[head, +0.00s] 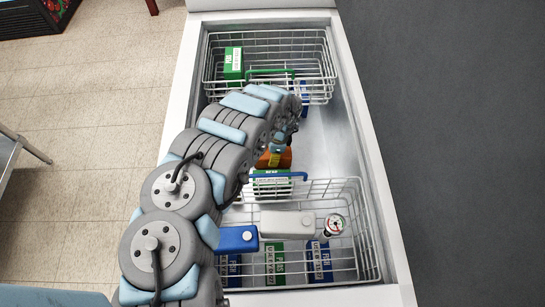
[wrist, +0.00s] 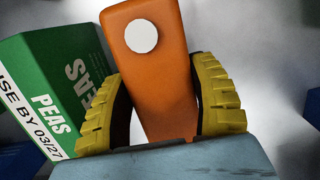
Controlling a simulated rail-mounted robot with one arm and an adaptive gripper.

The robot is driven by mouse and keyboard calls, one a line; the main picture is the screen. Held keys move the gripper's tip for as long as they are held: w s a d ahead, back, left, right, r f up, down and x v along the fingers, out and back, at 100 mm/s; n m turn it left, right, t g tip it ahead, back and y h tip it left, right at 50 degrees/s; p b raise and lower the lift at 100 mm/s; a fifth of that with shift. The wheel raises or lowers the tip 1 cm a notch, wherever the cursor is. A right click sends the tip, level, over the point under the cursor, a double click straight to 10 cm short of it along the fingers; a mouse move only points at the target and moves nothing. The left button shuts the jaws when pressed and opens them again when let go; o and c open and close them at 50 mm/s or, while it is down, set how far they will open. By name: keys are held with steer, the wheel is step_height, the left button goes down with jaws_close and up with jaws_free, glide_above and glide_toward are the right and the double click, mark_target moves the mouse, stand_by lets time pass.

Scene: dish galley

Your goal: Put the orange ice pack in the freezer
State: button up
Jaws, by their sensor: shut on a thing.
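The orange ice pack (head: 286,158) is inside the open chest freezer (head: 372,170), in the gap between its two wire baskets. It is partly hidden by my arm in the head view. In the wrist view the pack (wrist: 155,85) shows a round white cap and stands between the yellow fingers of my gripper (wrist: 160,75), which are shut on it. My gripper (head: 277,150) is low in the freezer in the head view. I cannot tell whether the pack touches the freezer floor.
A green peas box (wrist: 50,90) is close left of the pack. The near basket (head: 365,240) holds a blue pack (head: 238,239), a white pack (head: 287,224), a dial gauge (head: 334,224) and boxes. The far basket (head: 325,60) holds a green box (head: 233,63). Bare floor shows right of the pack.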

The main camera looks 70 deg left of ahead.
steer(key=shift+f, duration=0.7)
steer(key=shift+f, duration=0.1)
steer(key=o, duration=1.3)
steer(key=shift+c, duration=0.2)
steer(key=r+p, duration=0.1)
steer(key=r, duration=0.3)
steer(key=w+r+p, duration=0.1)
steer(key=r+p, duration=0.1)
steer(key=r, duration=0.2)
steer(key=r+p, duration=0.1)
steer(key=r, duration=0.3)
steer(key=shift+w+d, duration=0.25)
steer(key=shift+w, duration=0.15)
steer(key=shift+d+r, duration=0.1)
